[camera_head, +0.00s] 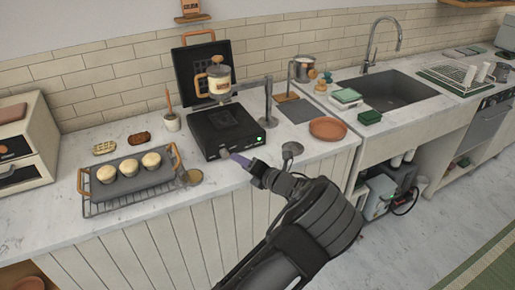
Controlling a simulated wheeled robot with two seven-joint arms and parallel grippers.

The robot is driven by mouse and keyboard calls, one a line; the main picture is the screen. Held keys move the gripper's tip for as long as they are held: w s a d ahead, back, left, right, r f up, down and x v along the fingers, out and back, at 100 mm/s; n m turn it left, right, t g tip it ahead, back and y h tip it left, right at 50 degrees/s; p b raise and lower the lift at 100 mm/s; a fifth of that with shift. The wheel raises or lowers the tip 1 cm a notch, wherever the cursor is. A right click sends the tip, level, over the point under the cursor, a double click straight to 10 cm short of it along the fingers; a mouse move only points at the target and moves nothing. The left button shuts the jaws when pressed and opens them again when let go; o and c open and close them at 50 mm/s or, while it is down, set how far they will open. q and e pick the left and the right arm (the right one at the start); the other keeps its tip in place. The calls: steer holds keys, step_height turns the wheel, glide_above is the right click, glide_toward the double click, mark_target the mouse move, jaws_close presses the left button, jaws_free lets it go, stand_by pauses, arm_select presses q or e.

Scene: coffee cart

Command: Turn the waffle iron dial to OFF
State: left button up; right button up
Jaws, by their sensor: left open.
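The black waffle iron (208,143) stands on the white counter with its square grid lid (190,70) raised at the back. A small green mark shows on its front right. A small pale spot, perhaps the dial (223,152), is on its front face; its setting is too small to read. My left gripper (243,162) is open at the front of the waffle iron, just right of that spot. I cannot tell whether it touches the iron. My right gripper is out of view.
A rack with a tray of buns (128,180) is on the left. A terracotta plate (327,128) and the sink (395,90) are on the right. The counter's front edge runs below my gripper.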

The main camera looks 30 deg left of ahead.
mark_target(227, 154)
arm_select(q)
steer(key=shift+a+f, duration=0.15)
steer(key=shift+a, duration=0.05)
steer(key=shift+a, duration=0.15)
steer(key=p+x, duration=0.1)
steer(key=x, duration=0.6)
steer(key=shift+w+a+f, duration=0.1)
steer(key=shift+w+a, duration=0.05)
steer(key=shift+w, duration=0.05)
steer(key=shift+c, duration=0.5)
jaws_close()
